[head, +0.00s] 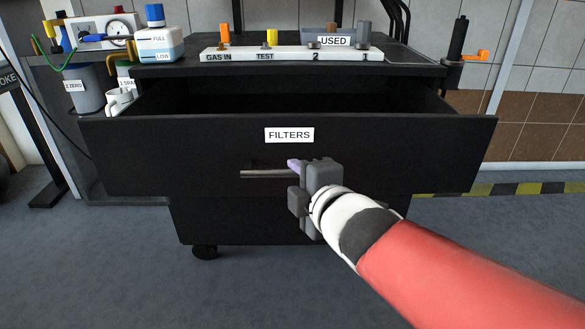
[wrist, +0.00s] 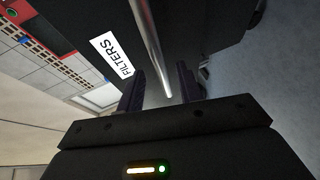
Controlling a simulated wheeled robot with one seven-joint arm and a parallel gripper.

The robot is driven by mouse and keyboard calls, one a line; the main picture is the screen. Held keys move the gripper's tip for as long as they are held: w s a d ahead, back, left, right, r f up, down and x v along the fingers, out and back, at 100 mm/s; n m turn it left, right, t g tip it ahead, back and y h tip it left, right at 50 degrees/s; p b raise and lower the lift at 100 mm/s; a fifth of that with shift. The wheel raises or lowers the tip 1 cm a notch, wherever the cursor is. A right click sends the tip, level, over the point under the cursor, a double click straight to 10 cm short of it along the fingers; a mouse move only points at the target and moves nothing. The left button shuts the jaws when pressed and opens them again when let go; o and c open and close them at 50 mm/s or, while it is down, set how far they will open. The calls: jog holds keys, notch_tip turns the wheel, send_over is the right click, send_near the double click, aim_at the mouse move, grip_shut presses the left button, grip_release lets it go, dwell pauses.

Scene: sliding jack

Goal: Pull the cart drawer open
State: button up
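The black cart drawer (head: 200,150) labelled FILTERS stands pulled out from the cart (head: 190,218), with its dark inside showing from above. Its grey bar handle (head: 262,174) runs level across the drawer front below the label. My gripper (head: 295,166) is at the right part of the handle and hides its right end. In the wrist view, the handle (wrist: 152,45) reaches in between the two dark fingers of my gripper (wrist: 161,82). The fingers are apart, with gaps beside the bar, so the gripper looks open around it. Touch with either finger cannot be made out.
A white strip (head: 290,54) with coloured valves and a USED bin (head: 333,40) are on the cart top. A white bottle (head: 158,45), a mug (head: 118,101) and a grey pot (head: 85,90) are at the left. The grey floor (head: 120,275) in front is clear.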

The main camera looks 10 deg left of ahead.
jog(key=v, duration=0.3)
jog(key=shift+s+d+p, duration=0.2)
jog(key=shift+s+p, duration=0.1)
jog(key=shift+p, duration=0.05)
jog(key=s+d+m+g+h+p, duration=0.1)
jog(key=d+m+h+p, duration=0.6)
jog(key=d+m, duration=0.85)
jog(key=s+d+f+m+g+h+p, duration=0.1)
jog(key=s+d+m+g, duration=0.4)
jog(key=s, duration=0.5)
jog(key=d+m+h, duration=0.1)
jog(key=d+m, duration=0.1)
jog(key=m, duration=0.1)
jog(key=shift+d+f+m+g, duration=0.15)
jog(key=shift+f+m+g, duration=0.15)
jog(key=shift+f+m, duration=0.1)
jog(key=shift+s+p, duration=0.1)
jog(key=shift+p, duration=0.2)
